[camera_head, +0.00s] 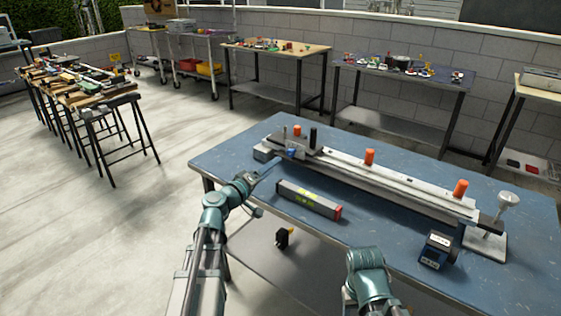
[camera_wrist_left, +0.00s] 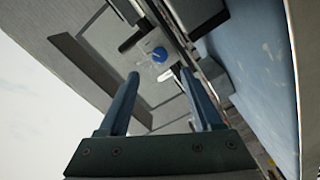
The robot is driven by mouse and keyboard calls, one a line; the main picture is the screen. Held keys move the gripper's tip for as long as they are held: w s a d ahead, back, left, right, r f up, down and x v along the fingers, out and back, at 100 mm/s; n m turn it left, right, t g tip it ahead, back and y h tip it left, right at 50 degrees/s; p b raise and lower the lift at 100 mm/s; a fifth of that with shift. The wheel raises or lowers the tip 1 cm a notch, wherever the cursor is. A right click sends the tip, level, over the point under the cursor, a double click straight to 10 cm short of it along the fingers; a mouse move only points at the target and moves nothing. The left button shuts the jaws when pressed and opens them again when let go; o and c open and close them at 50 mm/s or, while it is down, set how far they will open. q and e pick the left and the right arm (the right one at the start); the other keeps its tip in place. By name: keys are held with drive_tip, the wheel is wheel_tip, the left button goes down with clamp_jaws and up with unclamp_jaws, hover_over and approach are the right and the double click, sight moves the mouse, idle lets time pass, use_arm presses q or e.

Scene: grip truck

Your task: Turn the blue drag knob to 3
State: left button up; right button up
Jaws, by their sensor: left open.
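The blue drag knob (camera_head: 291,153) sits low on the front of the grey block at the left end of a long metal rail assembly (camera_head: 385,178) on the blue table. In the left wrist view the round knob (camera_wrist_left: 160,54) shows just beyond the fingertips, near the middle between them. My left gripper (camera_head: 271,167) reaches toward the knob from the front left. Its two fingers (camera_wrist_left: 160,74) are open and empty, apart from the knob. The knob's setting marks are too small to read. My right arm shows at the bottom, but its gripper is out of view.
A dark bar-shaped box (camera_head: 309,200) with a red end lies in front of the rail. A small blue device (camera_head: 436,250) stands near the front edge. Orange knobs (camera_head: 370,157) rise from the rail. The blue table (camera_head: 222,162) is bare at its left end.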

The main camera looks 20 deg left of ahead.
use_arm(q)
drive_tip(key=shift+v, duration=2.65)
drive_tip(key=d+m+g+h+p, duration=0.1)
drive_tip(key=d+p, duration=0.1)
drive_tip(key=d, duration=0.2)
drive_tip(key=s+d+m+g+h+p, duration=0.1)
drive_tip(key=d+m+g+p, duration=0.1)
drive_tip(key=d, duration=0.2)
drive_tip(key=s+d+m+g+h+p, duration=0.1)
drive_tip(key=d+g+p, duration=0.1)
drive_tip(key=d, duration=0.2)
drive_tip(key=shift+s+d+r+m, duration=0.1)
drive_tip(key=shift+d+m, duration=0.3)
drive_tip(key=s+d+f+m+g+y+p, duration=0.2)
drive_tip(key=s+d+m+g+y+p, duration=0.3)
drive_tip(key=s+d+g+p, duration=0.65)
drive_tip(key=s+a+r+m+y+p, duration=0.1)
drive_tip(key=s+a+r+y+p, duration=0.1)
drive_tip(key=s+y+p, duration=0.3)
drive_tip(key=s+g, duration=0.1)
drive_tip(key=s, duration=0.2)
drive_tip(key=shift+s+r+m+y, duration=0.25)
drive_tip(key=shift+r+m+y, duration=0.05)
drive_tip(key=shift+m, duration=0.1)
drive_tip(key=shift+a, duration=0.15)
